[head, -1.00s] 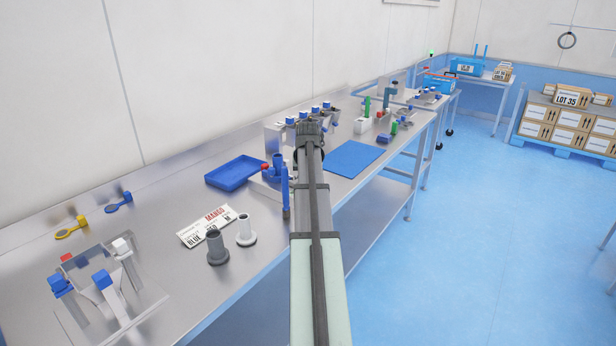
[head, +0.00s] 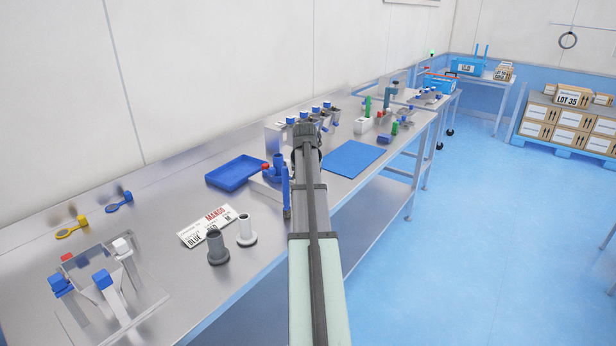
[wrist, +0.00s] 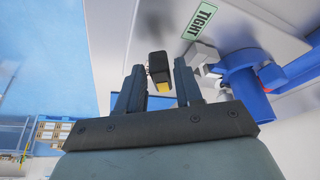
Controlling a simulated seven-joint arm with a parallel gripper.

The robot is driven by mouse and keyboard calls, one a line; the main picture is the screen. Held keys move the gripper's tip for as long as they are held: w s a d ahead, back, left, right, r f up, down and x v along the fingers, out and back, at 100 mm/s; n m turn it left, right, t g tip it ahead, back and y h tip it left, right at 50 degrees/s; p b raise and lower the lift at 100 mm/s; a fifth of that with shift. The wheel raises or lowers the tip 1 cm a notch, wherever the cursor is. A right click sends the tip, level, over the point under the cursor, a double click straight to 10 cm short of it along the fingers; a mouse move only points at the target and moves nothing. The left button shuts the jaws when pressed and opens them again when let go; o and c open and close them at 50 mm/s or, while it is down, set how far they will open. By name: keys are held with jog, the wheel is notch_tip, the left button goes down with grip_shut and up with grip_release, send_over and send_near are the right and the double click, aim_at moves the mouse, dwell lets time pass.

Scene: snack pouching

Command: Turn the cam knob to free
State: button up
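A small black knob with a yellow patch (wrist: 159,68) shows in the wrist view; I take it for the cam knob. It lies between the tips of my gripper (wrist: 158,68). The two dark fingers stand apart, one on each side of it, with thin gaps or near contact; I cannot tell whether they touch it. A green label reading TIGHT (wrist: 204,20) lies on the grey surface above and to the right of the knob. No FREE label is visible. In the head view my arm hides the fingers and the knob.
A blue round fitting (wrist: 242,78) stands close to the right finger in the wrist view. In the head view, a blue upright fixture (head: 279,170) stands left of my arm. A blue tray (head: 236,172) and a blue mat (head: 354,158) lie on the steel bench.

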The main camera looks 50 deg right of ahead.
jog(key=shift+o, duration=0.9)
jog(key=shift+r, duration=0.2)
jog(key=v, duration=1.3)
jog(key=shift+r, duration=0.2)
jog(key=shift+a, duration=0.15)
jog(key=shift+o, duration=0.3)
